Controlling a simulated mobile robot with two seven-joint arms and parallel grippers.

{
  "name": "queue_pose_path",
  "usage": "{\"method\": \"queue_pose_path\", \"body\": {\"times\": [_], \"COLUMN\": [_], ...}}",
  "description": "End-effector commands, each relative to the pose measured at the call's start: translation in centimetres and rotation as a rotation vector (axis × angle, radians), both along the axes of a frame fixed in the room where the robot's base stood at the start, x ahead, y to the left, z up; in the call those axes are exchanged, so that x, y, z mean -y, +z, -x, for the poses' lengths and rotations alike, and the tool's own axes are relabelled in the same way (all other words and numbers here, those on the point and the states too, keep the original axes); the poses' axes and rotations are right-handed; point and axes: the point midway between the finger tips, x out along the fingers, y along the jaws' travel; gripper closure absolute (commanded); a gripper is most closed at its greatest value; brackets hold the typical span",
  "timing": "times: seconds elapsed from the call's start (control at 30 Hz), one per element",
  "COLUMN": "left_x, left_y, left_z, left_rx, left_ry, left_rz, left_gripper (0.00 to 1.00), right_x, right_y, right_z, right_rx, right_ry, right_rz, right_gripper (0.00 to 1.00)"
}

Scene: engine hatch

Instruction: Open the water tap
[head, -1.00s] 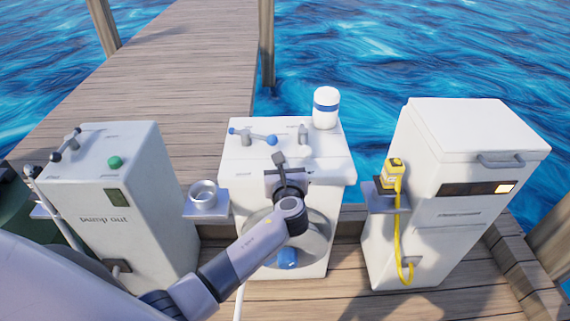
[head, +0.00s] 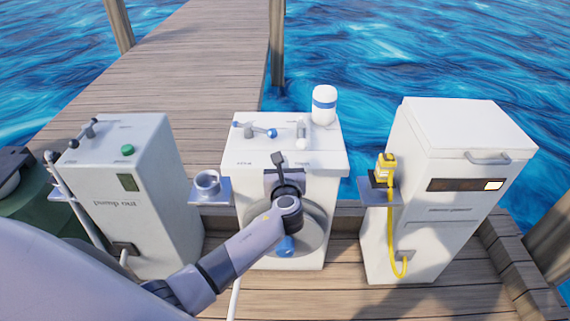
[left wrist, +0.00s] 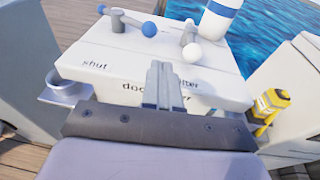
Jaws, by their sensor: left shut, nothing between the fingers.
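The water tap is a T-shaped handle (head: 254,129) with blue ball ends on top of the middle white cabinet (head: 240,160). In the left wrist view the handle (left wrist: 135,22) lies across its grey post, with the word "shut" printed in front of it. A second lever (head: 301,133) with a pale ball end (left wrist: 192,51) stands to its right. My left gripper (head: 278,158) is shut and empty, at the cabinet's front edge, apart from both handles. Its closed fingers (left wrist: 162,75) show in the left wrist view. My right gripper is not in view.
A white bottle with a blue band (head: 324,105) stands at the cabinet's back right corner. A pump-out cabinet (head: 160,200) stands left, with a metal cup (head: 207,183) between. A white cabinet with a yellow plug (head: 386,168) stands right. Water surrounds the wooden dock.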

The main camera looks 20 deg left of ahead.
Motion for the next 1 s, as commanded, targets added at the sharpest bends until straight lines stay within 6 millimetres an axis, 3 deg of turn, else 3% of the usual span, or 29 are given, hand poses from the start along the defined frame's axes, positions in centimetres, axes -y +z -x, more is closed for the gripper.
{"method": "queue_pose_path", "body": {"times": [0.77,0.87,1.0], "left_x": [-0.2,0.0,0.9], "left_y": [-0.1,-1.6,-6.1], "left_z": [0.1,1.1,4.9], "left_rx": [0.0,0.003,0.02], "left_ry": [0.0,0.002,0.03], "left_rz": [0.01,0.104,0.447], "left_gripper": [1.0,1.0,1.0], "right_x": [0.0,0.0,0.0], "right_y": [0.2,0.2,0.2], "right_z": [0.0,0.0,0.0], "right_rx": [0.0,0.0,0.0], "right_ry": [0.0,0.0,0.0], "right_rz": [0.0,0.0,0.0], "right_gripper": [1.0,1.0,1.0]}}
